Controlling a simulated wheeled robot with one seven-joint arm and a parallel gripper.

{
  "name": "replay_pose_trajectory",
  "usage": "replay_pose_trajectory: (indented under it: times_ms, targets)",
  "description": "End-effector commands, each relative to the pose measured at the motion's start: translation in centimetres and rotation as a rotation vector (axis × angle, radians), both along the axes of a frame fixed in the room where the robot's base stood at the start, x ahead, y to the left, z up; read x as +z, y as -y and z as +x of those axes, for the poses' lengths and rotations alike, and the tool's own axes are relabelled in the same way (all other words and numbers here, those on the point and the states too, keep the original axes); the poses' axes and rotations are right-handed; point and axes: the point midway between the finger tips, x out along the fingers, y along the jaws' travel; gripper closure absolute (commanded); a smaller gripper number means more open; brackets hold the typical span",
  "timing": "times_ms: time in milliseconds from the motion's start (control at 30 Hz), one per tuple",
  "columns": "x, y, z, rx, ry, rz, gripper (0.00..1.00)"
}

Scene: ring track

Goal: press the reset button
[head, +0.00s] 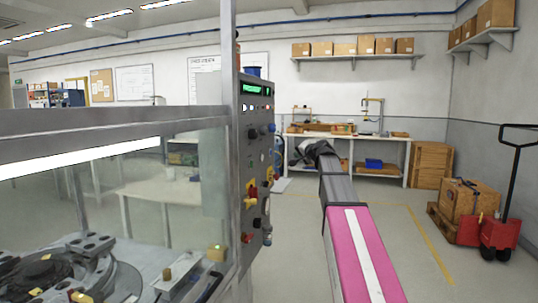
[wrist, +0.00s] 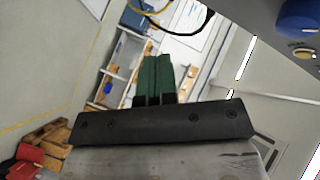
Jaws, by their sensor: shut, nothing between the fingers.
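The control panel (head: 257,150) is a tall grey face seen at a steep angle in the head view, with green displays at its top and several knobs and buttons. Its labels are too small to read, so I cannot tell which control is the reset button. The wrist view shows part of a panel (wrist: 245,12) at upper right, with a large blue knob or button (wrist: 299,18) and a small pale, ringed button below it. My gripper (wrist: 154,101) has green fingers closed together and empty, apart from the panel. In the head view, my gripper (head: 301,153) is right of the panel.
A glass-walled machine enclosure (head: 110,125) fills the left, with a metal frame. A workbench (head: 350,145) stands at the back. A pallet with a crate (head: 467,200) and a red pallet jack (head: 497,235) stand at right.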

Motion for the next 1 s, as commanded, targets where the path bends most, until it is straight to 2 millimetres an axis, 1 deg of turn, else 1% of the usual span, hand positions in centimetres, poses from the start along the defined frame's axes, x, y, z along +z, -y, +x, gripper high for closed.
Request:
replay_pose_trajectory:
  times_ms: [100,467,667,1000]
  targets:
    - [0.3,0.1,0.1,-0.002,0.004,0.004,1.00]
    - [0.3,-0.3,0.2,-0.001,0.004,0.003,1.00]
    - [0.2,-2.0,0.9,0.001,0.003,0.000,1.00]
    - [0.2,-6.0,2.5,0.000,0.002,0.002,1.00]
